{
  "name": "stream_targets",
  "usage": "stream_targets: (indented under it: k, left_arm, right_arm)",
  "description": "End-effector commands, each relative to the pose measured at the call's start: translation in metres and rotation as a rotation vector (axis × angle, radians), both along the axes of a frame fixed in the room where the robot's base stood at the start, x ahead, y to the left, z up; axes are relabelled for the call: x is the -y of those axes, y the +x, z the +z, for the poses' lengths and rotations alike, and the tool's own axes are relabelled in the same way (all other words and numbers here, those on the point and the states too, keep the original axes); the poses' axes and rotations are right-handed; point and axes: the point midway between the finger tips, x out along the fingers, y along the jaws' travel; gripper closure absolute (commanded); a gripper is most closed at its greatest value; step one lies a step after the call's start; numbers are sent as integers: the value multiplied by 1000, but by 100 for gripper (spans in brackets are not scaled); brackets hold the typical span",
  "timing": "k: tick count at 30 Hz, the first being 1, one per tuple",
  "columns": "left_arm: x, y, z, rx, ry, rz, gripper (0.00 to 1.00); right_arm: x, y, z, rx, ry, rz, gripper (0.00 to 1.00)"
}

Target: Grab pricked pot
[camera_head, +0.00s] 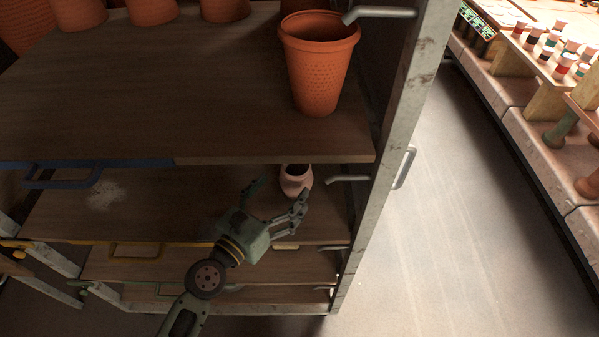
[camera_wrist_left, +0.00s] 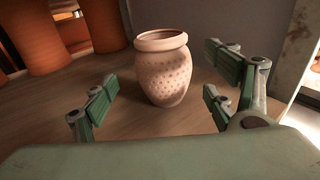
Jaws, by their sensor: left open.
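The pricked pot is a small pale pink pot (camera_head: 295,180) with rows of dimples over its body. It stands upright on the second shelf board (camera_head: 110,205), near the right post of the rack. In the left wrist view the pot (camera_wrist_left: 163,70) stands just ahead, between the spread fingers. My left gripper (camera_head: 279,198) is open and empty, close in front of the pot; it also shows in the left wrist view (camera_wrist_left: 165,100). No finger visibly touches the pot. My right gripper is not in view.
A large orange pot (camera_head: 319,70) stands on the upper shelf board (camera_head: 180,100), which overhangs the pot's shelf. The metal rack post (camera_head: 395,130) is close on the right. Orange pots (camera_wrist_left: 45,40) stand at the left in the wrist view. Floor (camera_head: 450,220) beyond the rack is clear.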

Motion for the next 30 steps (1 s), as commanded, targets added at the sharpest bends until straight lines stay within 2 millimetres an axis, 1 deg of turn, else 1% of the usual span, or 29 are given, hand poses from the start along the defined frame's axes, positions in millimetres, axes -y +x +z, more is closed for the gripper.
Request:
stream_targets:
  k: [1,3,5,7,10,12,16,18,20,25,30]
  left_arm:
    - [4,5,2,2,0,-1,21]
    - [9,12,2,2,2,-1,21]
    - [15,19,2,3,1,-1,21]
    - [22,28,2,3,1,-2,21]
    - [29,39,-1,2,2,-1,21]
    - [33,44,-1,2,2,-1,21]
    - [35,46,-2,2,3,-1,21]
    - [34,46,-2,2,3,-1,21]
    - [34,46,-2,2,3,-1,21]
    - [34,46,-2,2,3,-1,35]
    - [34,45,-2,2,3,-1,50]
  right_arm:
    - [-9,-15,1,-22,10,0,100]
    - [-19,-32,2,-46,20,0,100]
    - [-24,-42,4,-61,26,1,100]
    - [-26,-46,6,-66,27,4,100]
    - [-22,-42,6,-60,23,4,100]
    - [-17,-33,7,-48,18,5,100]
    - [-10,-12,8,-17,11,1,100]
    - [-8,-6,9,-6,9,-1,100]
    - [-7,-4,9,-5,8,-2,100]
    - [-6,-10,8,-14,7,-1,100]
    - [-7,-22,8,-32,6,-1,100]
